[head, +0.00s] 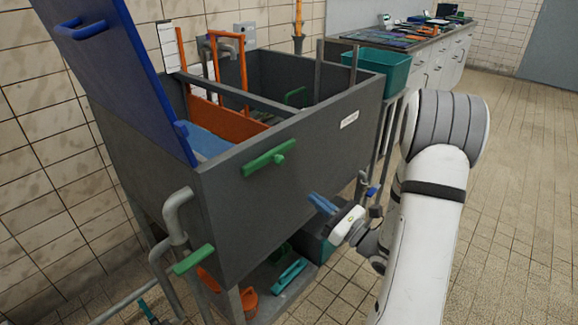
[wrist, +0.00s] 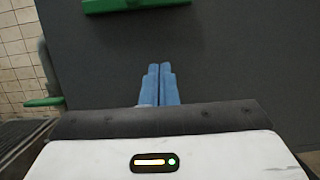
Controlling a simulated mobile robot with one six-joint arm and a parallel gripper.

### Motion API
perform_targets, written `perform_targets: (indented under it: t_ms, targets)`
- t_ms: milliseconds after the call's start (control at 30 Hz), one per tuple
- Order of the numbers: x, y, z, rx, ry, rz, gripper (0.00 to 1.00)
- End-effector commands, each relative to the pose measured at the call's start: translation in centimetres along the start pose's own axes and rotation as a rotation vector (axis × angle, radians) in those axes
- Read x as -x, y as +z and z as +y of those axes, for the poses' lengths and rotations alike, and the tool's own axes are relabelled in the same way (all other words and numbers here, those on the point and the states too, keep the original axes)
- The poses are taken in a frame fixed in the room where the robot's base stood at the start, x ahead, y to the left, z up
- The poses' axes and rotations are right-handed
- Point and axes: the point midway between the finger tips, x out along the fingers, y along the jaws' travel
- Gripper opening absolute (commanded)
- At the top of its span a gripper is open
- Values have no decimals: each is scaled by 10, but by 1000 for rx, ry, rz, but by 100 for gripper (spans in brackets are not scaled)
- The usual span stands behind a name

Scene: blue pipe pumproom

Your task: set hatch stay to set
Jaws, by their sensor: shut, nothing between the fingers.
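A blue hatch lid (head: 105,60) stands raised and tilted at the left end of a dark grey tank (head: 300,165). I cannot tell for sure which part is the hatch stay. A green lever (head: 269,158) sits on the tank's front wall near the upper rim; a green bar (wrist: 135,4) also shows at the top of the wrist view. My gripper (head: 318,201) is in front of the tank's wall, right of and below the green lever. Its blue fingers (wrist: 160,68) are together and empty, pointing at the grey wall and apart from the lever.
A second green handle (head: 194,259) is on the grey pipe (head: 172,220) at the tank's lower left. Orange frames (head: 230,65) stand inside the tank. A teal bin (head: 375,70) is behind its right end. Tiled floor (head: 520,180) is clear at the right.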

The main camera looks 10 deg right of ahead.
Motion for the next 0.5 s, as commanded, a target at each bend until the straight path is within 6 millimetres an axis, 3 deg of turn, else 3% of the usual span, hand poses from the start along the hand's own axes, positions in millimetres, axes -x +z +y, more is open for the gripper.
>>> perform_targets:
  t_ms: [267, 500]
  targets:
    - [-3, 0, 1, 2, 4, 2, 0]
    - [-36, -1, 2, 3, 9, 1, 0]
